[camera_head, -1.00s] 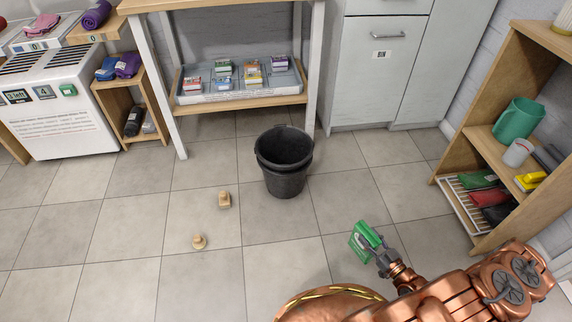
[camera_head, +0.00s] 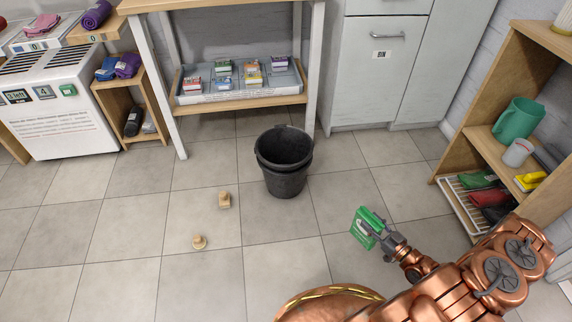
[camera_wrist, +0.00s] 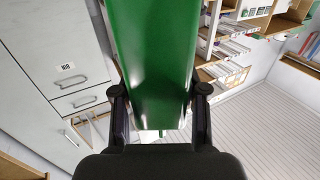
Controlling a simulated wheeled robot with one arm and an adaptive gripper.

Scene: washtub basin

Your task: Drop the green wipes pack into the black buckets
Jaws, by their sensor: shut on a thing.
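The green wipes pack (camera_head: 364,231) is held above the floor in the head view, right of and nearer than the buckets. It fills the middle of the wrist view (camera_wrist: 156,60). My gripper (camera_head: 381,238) is shut on it; in the wrist view its dark fingers (camera_wrist: 160,112) press on both sides of the pack. The black buckets (camera_head: 284,172) are nested and stand upright on the tiled floor in the middle of the head view. The pack is apart from them. The inside bottom of the upper bucket is dark and hard to see.
Two small wooden pieces (camera_head: 224,200) lie on the floor left of the buckets. A wooden table (camera_head: 240,104) with a tray of small boxes stands behind. A grey cabinet (camera_head: 390,80) is at the back. A wooden shelf (camera_head: 478,150) stands right. Floor between pack and buckets is clear.

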